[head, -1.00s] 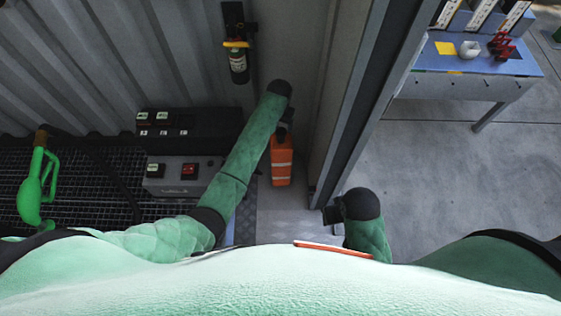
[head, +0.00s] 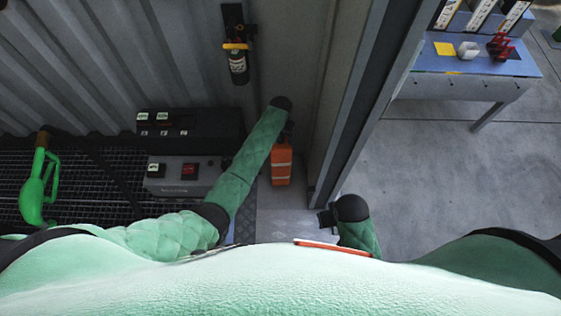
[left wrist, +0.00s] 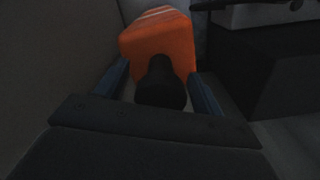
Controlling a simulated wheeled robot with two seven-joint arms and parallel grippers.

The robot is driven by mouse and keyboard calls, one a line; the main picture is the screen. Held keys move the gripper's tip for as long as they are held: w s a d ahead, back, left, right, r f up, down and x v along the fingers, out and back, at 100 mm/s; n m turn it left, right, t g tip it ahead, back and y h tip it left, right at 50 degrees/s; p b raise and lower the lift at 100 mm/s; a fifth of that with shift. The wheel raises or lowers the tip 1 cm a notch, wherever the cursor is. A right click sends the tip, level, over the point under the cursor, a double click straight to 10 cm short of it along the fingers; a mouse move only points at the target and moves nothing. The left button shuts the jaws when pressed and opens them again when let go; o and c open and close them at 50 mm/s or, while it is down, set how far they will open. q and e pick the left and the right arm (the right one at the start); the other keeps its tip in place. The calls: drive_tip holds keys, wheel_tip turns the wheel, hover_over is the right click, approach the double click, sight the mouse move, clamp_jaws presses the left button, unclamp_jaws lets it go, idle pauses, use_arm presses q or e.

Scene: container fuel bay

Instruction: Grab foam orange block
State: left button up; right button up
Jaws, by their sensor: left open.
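The orange block (head: 281,168), with pale stripes, stands on the floor by the container's inner wall, just below my left gripper (head: 288,132) in the head view. In the left wrist view the orange block (left wrist: 160,42) fills the space ahead of and between the two fingers of my left gripper (left wrist: 161,88), which is open. A dark rounded piece overlaps the block's near face there; I cannot tell what it belongs to. Whether the fingers touch the block is unclear. My right gripper (head: 326,217) shows only as a small dark part at the bottom centre; its jaws cannot be made out.
A grey and black control unit (head: 185,172) stands left of the block. A fire extinguisher (head: 238,65) hangs on the wall above. A green fuel nozzle (head: 38,185) is at far left. A door post (head: 350,115) separates the block from the open floor and blue table (head: 470,88).

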use_arm(q)
drive_tip(key=c, duration=1.4)
clamp_jaws()
drive_tip(key=shift+r, duration=0.15)
